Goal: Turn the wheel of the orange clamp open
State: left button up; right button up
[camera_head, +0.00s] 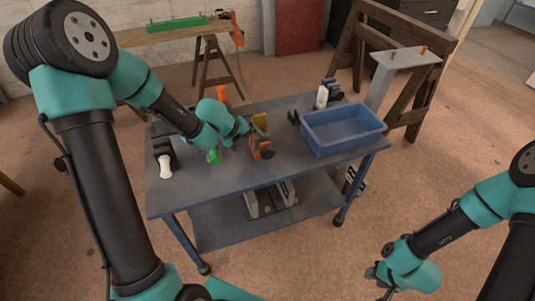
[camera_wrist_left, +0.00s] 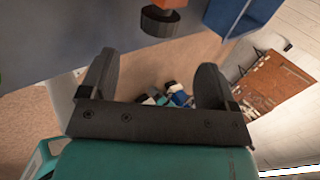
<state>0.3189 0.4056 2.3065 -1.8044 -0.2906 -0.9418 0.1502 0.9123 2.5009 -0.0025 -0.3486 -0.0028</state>
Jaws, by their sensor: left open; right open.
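The orange clamp (camera_head: 257,146) is on the grey-blue table (camera_head: 215,185), near its middle. Its dark round wheel (camera_head: 267,154) is at the clamp's right side. In the left wrist view the wheel (camera_wrist_left: 160,21) shows at the top, with a bit of orange above it. My left gripper (camera_wrist_left: 157,65) is open and empty, its two dark fingers apart. The wheel lies beyond the fingertips, not between them. In the head view this gripper (camera_head: 245,130) is just left of and behind the clamp, its fingers hard to make out. My right gripper (camera_head: 378,281) is off the table at lower right.
A blue bin (camera_head: 318,145) stands on the table right of the clamp. A yellow item (camera_head: 260,121) is close behind the clamp. A white-and-black tool (camera_head: 165,165) lies at the left edge. A white bottle (camera_head: 321,97) stands at the back. The front of the table is clear.

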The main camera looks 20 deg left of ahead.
aim_at(262, 153)
pick_arm(q)
jog(key=shift+x, duration=5.4)
jog(key=shift+c, duration=0.3)
jog(key=c, duration=0.9)
jog(key=shift+o, duration=0.2)
jog(key=shift+t+h, duration=1.4)
jog(key=shift+h, duration=0.2)
